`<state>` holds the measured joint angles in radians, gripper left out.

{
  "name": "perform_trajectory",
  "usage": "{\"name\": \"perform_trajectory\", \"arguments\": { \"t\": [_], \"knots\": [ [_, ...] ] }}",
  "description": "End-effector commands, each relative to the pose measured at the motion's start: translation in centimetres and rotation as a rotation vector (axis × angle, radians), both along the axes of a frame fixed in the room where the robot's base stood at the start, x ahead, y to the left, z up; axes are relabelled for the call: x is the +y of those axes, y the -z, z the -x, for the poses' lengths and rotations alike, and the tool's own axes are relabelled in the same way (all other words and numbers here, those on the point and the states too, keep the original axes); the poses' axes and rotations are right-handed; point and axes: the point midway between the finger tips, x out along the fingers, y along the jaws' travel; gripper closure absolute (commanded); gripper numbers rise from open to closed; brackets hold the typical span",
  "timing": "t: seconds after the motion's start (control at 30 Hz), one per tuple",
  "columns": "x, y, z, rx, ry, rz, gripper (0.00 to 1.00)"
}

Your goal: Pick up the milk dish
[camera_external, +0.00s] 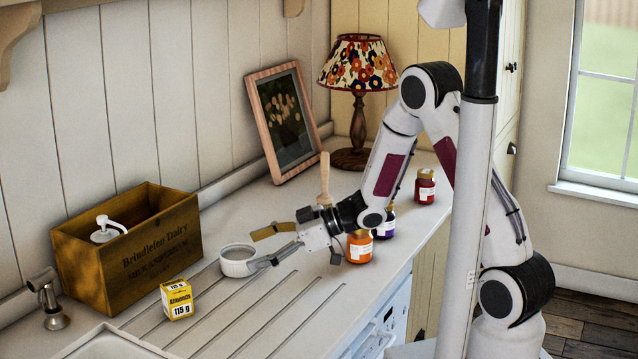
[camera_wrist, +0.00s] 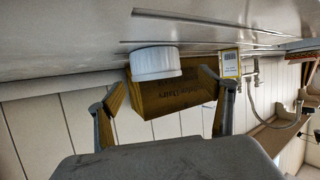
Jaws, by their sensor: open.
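The milk dish, a small round white ramekin (camera_external: 238,262), stands upright on the grooved counter in front of the wooden crate. My gripper (camera_external: 253,251) is open and low over the counter, with its fingers pointing left at the dish. One fingertip shows on the far side of the dish and one near its front right side. In the wrist view, which is upside down, the white dish (camera_wrist: 155,64) lies ahead between the spread fingers of my gripper (camera_wrist: 163,83). Nothing is held. I cannot tell whether a finger touches the dish.
A wooden crate (camera_external: 150,255) with a white pump-topped thing stands behind the dish. A yellow almonds box (camera_external: 177,299) is at front left. An orange-labelled jar (camera_external: 360,247), a purple jar (camera_external: 384,224) and a red jar (camera_external: 425,187) stand right, near my arm. A lamp (camera_external: 358,75) stands behind.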

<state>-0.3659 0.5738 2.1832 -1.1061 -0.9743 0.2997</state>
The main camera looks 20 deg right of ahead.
Motion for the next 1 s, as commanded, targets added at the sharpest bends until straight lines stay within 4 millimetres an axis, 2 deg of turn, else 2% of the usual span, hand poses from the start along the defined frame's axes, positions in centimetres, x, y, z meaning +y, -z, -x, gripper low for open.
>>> {"name": "perform_trajectory", "arguments": {
  "t": [0.37,0.8,1.0],
  "knots": [
    [0.4,0.1,-0.2,-0.001,0.0,0.0,0.2],
    [4.1,1.4,-1.9,0.0,0.0,0.001,0.2],
    [4.6,1.6,-2.0,0.0,0.0,0.001,0.2]
  ]
}}
